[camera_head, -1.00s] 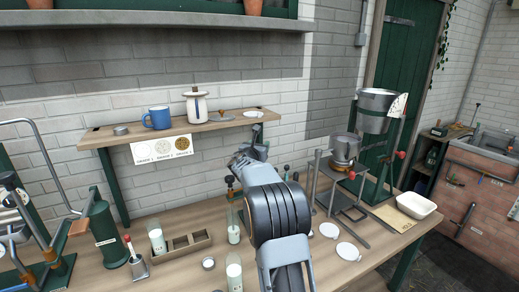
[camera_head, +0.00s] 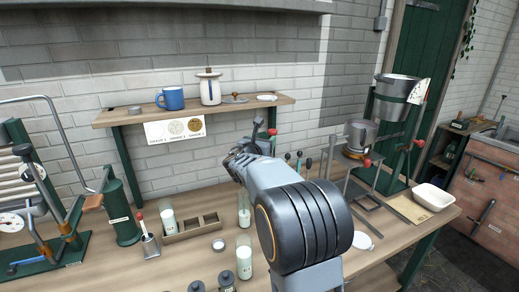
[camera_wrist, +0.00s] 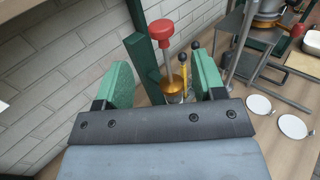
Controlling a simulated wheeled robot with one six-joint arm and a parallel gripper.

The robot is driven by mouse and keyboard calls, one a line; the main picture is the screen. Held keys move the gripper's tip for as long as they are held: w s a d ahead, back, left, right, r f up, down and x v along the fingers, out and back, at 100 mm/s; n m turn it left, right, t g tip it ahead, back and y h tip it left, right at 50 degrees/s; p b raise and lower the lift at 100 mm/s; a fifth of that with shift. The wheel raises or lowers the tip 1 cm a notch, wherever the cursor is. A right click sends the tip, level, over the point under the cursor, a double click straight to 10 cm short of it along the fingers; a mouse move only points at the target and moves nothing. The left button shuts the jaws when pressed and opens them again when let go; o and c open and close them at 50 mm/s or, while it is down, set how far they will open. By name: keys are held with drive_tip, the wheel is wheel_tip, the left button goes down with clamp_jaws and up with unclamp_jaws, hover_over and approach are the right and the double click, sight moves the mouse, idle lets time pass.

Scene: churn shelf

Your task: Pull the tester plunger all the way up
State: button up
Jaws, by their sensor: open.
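The tester plunger (camera_wrist: 168,55) has a red round knob on a thin metal rod that goes down into a brass collar (camera_wrist: 173,85). In the wrist view it stands between and beyond the two green fingers of my gripper (camera_wrist: 161,65), right of a dark green post (camera_wrist: 140,62). My gripper is open, and I see no finger touching the rod. How far the plunger is raised I cannot tell.
Small dark-knobbed rods (camera_wrist: 183,58) stand close to the plunger. A metal stand with a pot (camera_head: 358,138) is to the right. White discs (camera_wrist: 293,126) lie on the bench. Milk bottles (camera_head: 244,262) and a wooden rack (camera_head: 190,228) are left of my arm. A wall shelf (camera_head: 130,118) is behind.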

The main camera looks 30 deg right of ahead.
drive_tip(key=shift+v, duration=1.65)
drive_tip(key=s+a+f+m+g+y, duration=0.2)
drive_tip(key=s+f+m+g+y, duration=0.2)
drive_tip(key=s+f+m+g, duration=0.55)
drive_tip(key=s+a+f+m+t+y, duration=0.1)
drive_tip(key=s+a+f+m+y, duration=0.2)
drive_tip(key=s+a+m+y, duration=0.2)
drive_tip(key=s+a+f+m+t+y, duration=0.1)
drive_tip(key=s+a+f+m+y, duration=0.3)
drive_tip(key=s+a+m, duration=0.7)
drive_tip(key=shift+a+y, duration=0.7)
drive_tip(key=shift+a, duration=0.55)
drive_tip(key=shift+f+t, duration=0.1)
drive_tip(key=shift+t, duration=0.15)
idle(2.3)
